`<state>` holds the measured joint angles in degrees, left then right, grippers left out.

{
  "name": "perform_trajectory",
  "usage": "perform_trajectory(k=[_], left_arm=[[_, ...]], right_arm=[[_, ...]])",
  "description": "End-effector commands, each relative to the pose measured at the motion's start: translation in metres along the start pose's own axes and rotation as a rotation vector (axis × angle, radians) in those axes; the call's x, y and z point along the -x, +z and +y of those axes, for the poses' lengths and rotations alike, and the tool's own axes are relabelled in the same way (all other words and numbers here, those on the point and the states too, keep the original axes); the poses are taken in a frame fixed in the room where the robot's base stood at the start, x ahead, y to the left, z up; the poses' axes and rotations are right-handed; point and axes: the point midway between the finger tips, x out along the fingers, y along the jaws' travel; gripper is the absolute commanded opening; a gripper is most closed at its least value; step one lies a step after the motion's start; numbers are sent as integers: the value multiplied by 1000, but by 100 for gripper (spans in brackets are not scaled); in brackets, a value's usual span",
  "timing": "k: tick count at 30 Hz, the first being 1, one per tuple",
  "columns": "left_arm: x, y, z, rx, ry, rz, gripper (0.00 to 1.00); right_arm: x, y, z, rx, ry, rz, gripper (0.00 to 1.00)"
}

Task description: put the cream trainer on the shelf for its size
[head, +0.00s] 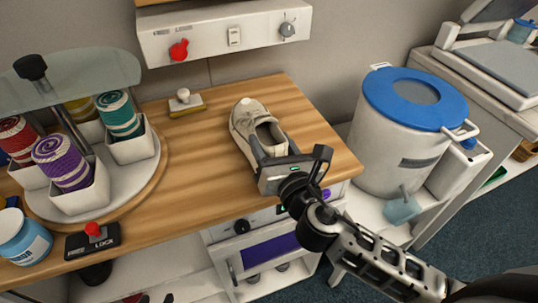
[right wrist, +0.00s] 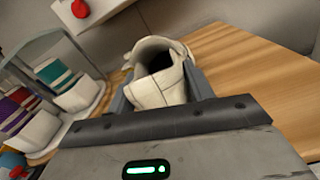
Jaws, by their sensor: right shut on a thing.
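The cream trainer (head: 246,120) is on the wooden worktop (head: 200,165), toe pointing to the back, its heel toward my right gripper. My right gripper (head: 271,146) comes in from the lower right and is shut on the heel end, one finger on each side. In the right wrist view the trainer's heel and dark opening (right wrist: 158,66) show between the fingers. I cannot tell whether the sole touches the worktop. My left gripper is not in view. No size label on the trainer is readable.
A carousel (head: 150,175) with rolled wraps in white bins stands left. A small brush-like block (head: 186,102) lies behind. A lock switch box (head: 93,240) is at the front edge. A blue-lidded bucket (head: 400,150) stands right. Shelving (head: 180,275) lies below.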

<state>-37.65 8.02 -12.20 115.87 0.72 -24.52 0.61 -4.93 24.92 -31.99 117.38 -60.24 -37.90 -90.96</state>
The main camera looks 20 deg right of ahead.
Motion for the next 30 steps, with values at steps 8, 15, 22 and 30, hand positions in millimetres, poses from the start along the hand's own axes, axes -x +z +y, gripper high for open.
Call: perform_trajectory(k=[8,15,22,30], left_arm=[[0,1,2,-6,11,8,36],[-1,2,2,-8,12,10,36],[-1,2,2,-8,12,10,36],[-4,2,1,-10,10,12,36]], right_arm=[[1,-8,-4,0,-3,-5,18],[1,-12,-5,0,-4,-1,65],[1,-12,-5,0,-4,-1,73],[17,-12,-4,0,-3,1,73]])
